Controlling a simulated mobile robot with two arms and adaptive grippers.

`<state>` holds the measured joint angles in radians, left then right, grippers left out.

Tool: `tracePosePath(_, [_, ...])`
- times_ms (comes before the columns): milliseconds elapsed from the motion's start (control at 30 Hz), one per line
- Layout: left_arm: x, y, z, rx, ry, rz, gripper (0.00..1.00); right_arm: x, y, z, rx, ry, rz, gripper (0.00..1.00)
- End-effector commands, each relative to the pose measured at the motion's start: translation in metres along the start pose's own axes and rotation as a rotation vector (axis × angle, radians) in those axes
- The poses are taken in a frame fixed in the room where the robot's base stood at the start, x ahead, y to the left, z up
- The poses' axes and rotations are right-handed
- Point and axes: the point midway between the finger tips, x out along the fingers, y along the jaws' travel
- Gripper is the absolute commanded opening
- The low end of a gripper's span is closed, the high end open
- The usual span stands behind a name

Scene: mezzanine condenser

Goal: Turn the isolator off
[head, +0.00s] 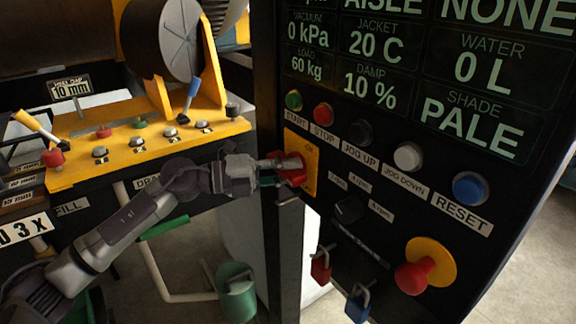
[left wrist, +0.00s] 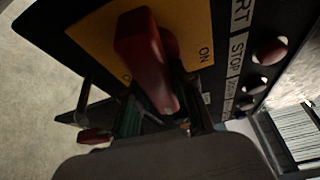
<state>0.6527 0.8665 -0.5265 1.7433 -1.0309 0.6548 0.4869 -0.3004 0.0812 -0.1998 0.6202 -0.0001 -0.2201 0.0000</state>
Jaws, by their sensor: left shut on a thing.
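The isolator is a red handle (head: 298,178) on a yellow plate (head: 311,160) at the left edge of the black control panel. The word ON shows at the plate's upper part in the head view. In the left wrist view the red handle (left wrist: 146,62) stands out from the yellow plate (left wrist: 192,22), with ON to its right; a second marking to its left is mostly hidden. My left gripper (head: 284,170) reaches in from the left and is shut on the handle; its fingers (left wrist: 150,122) lie either side of the handle's end. My right gripper is not in view.
Several push buttons, such as the red stop button (head: 323,114), sit right of the isolator. Below are a black selector (head: 349,209), a red padlock (head: 321,266), a blue padlock (head: 358,303) and a red emergency mushroom button (head: 415,276). A yellow valve bench (head: 135,158) stands at left.

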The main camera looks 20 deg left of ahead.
Motion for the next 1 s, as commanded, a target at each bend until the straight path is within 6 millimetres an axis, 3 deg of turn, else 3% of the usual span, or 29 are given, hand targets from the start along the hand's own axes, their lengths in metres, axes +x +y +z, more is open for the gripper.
tracePosePath(600, [-0.001,0.005,0.001,0.487,0.002,0.204,0.00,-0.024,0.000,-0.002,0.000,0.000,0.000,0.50])
tracePosePath(1000, [-0.001,0.008,0.001,0.620,0.003,0.259,0.00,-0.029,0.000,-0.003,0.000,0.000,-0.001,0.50])
